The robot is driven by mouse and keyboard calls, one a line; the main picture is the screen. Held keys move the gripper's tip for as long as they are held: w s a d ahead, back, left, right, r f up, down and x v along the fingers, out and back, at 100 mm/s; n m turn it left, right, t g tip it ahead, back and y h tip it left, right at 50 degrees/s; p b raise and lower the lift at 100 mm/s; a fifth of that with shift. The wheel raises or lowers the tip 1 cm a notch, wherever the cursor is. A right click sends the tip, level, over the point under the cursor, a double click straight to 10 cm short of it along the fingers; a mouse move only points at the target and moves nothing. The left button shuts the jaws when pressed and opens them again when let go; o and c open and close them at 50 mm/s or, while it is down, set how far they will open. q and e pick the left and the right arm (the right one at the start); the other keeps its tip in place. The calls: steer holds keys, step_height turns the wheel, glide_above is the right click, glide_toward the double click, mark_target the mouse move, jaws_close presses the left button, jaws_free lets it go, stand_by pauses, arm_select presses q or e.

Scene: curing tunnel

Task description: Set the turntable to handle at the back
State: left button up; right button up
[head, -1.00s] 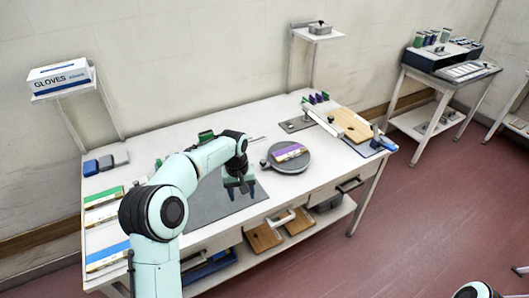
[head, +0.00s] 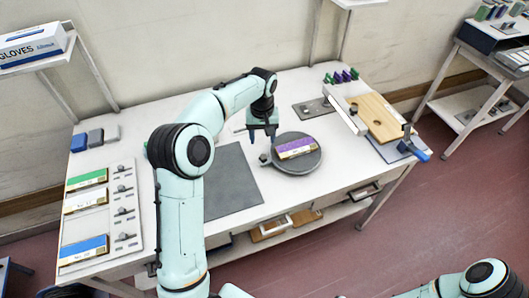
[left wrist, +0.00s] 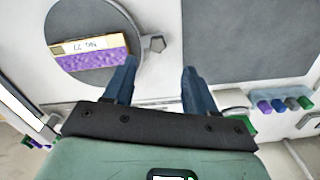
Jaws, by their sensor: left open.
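The turntable (head: 297,168) is a dark grey round plate on the white bench. A box with a purple and white label (head: 297,148) lies on it. Its small handle (head: 264,159) sticks out at the left side of the plate in the head view. The left wrist view shows the turntable (left wrist: 75,20) at upper left, with the handle (left wrist: 155,43) on its right. My left gripper (head: 263,138) is open and empty, just behind the handle and apart from it. It also shows in the left wrist view (left wrist: 158,72). My right gripper is out of view.
A grey mat (head: 228,180) lies left of the turntable. A wooden board (head: 378,118) and a blue-handled tool (head: 416,150) are at right, small green and purple pieces (head: 343,77) behind. A panel with labelled cards (head: 88,215) is at left.

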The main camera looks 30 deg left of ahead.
mark_target(263, 157)
arm_select(q)
steer(key=f, duration=1)
steer(key=shift+w+f, duration=0.2)
steer(key=shift+w, duration=0.05)
jaws_close()
